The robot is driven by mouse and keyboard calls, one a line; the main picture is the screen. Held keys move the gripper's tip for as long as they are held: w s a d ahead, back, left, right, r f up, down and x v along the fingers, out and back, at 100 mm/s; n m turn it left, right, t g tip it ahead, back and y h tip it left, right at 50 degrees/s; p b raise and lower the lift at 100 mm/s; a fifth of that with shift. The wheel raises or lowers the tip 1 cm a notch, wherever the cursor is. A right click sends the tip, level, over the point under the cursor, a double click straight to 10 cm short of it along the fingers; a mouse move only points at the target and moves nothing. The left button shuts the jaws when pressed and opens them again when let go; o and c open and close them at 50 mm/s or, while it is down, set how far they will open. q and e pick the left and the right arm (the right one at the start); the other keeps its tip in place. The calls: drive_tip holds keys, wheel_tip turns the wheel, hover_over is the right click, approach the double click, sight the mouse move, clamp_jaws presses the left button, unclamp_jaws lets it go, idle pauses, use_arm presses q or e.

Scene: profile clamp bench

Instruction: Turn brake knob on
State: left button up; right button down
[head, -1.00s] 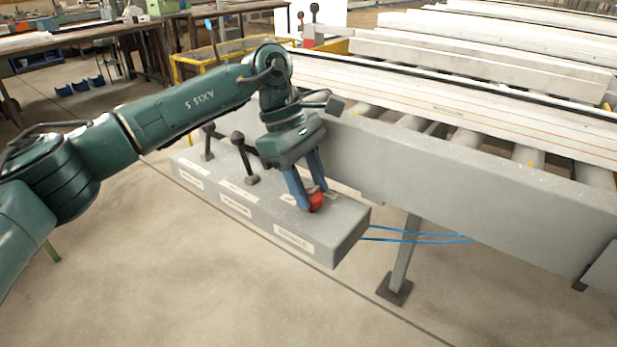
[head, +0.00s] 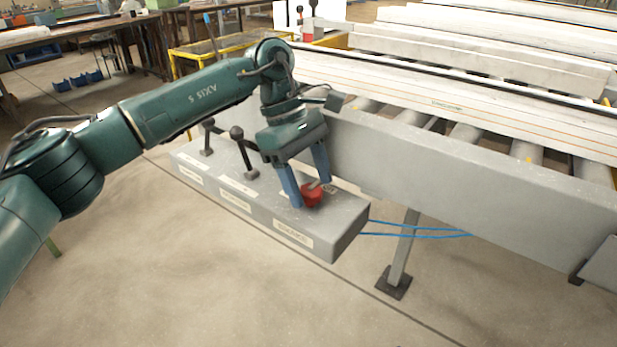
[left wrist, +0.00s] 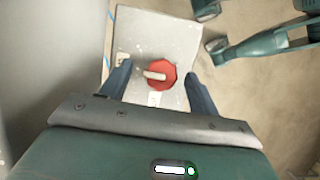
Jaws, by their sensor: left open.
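The red brake knob (head: 312,196) sits on top of the grey control box (head: 345,215), at its right end above a label. In the left wrist view the knob (left wrist: 162,75) is a red disc with a pale bar across its middle; the bar points left, roughly level, tilted slightly. My left gripper (head: 310,192) points down over the knob. Its blue fingers are spread, one on each side of the knob, with a visible gap to it in the left wrist view. My right gripper is not in view.
Two black levers (head: 242,150) stand on the same box to the left of the knob. A grey conveyor beam (head: 480,170) runs close behind the box. Blue hoses (head: 415,233) leave the box's right end. The floor in front is clear.

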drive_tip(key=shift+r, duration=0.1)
use_arm(q)
drive_tip(key=shift+w+a+r, duration=0.1)
drive_tip(key=shift+a+r, duration=0.05)
drive_tip(key=shift+r, duration=0.35)
drive_tip(key=p+v, duration=0.1)
drive_tip(key=v, duration=1.1)
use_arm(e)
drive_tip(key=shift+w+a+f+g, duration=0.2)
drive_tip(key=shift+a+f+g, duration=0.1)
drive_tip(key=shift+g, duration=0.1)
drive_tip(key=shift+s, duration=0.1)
